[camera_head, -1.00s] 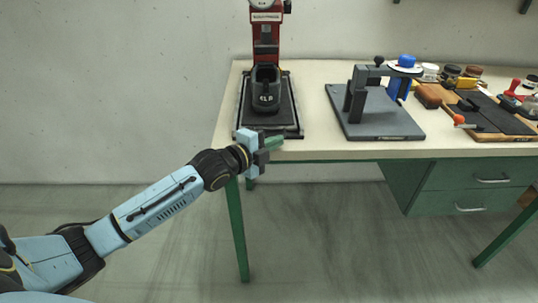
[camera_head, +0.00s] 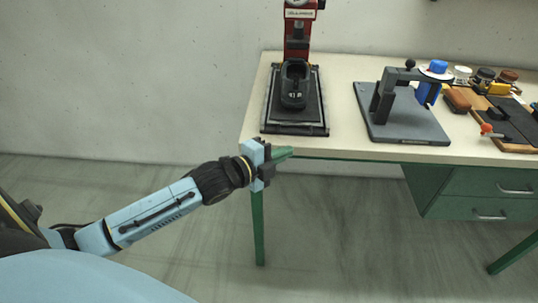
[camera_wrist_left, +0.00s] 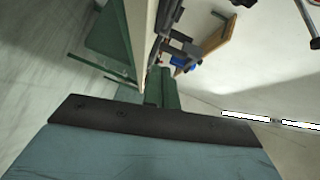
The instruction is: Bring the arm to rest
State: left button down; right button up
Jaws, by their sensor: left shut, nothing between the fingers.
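My left arm comes in from the left, and its gripper (camera_head: 284,153) is just in front of the workbench's front edge, below the red press, in the head view. Its green fingers are together with nothing between them. In the left wrist view the green fingers (camera_wrist_left: 161,88) also show side by side, with the bench edge close behind them. I cannot tell whether they touch the bench. My right gripper is in neither view.
The workbench (camera_head: 350,78) carries a red press (camera_head: 297,38) on a black base, a grey stand (camera_head: 405,125) with a blue piece, and several tools at right. Green drawers (camera_head: 470,195) hang below. The floor left of the bench is clear.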

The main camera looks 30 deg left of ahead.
pick_arm(q)
jog(key=shift+v, duration=2)
jog(key=s+a+f+n+g+y, duration=0.2)
jog(key=s+a+f+n, duration=0.1)
jog(key=f, duration=0.7)
jog(key=s+a+f+n+g+y, duration=0.1)
jog(key=s+a+f+n+g, duration=0.2)
jog(key=f, duration=0.8)
jog(key=s+a+f+n+g+y, duration=0.1)
jog(key=s+a+f+n+y, duration=0.2)
jog(key=f, duration=0.7)
jog(key=s+f+n+g, duration=0.4)
jog(key=s+f+n, duration=0.1)
jog(key=s+f, duration=0.85)
jog(key=s+d+f+n+g, duration=0.1)
jog(key=s+d+f+g, duration=0.1)
jog(key=s, duration=0.7)
jog(key=s+d+f+n+g, duration=0.2)
jog(key=s+f, duration=0.3)
jog(key=s, duration=0.5)
jog(key=shift+d, duration=0.7)
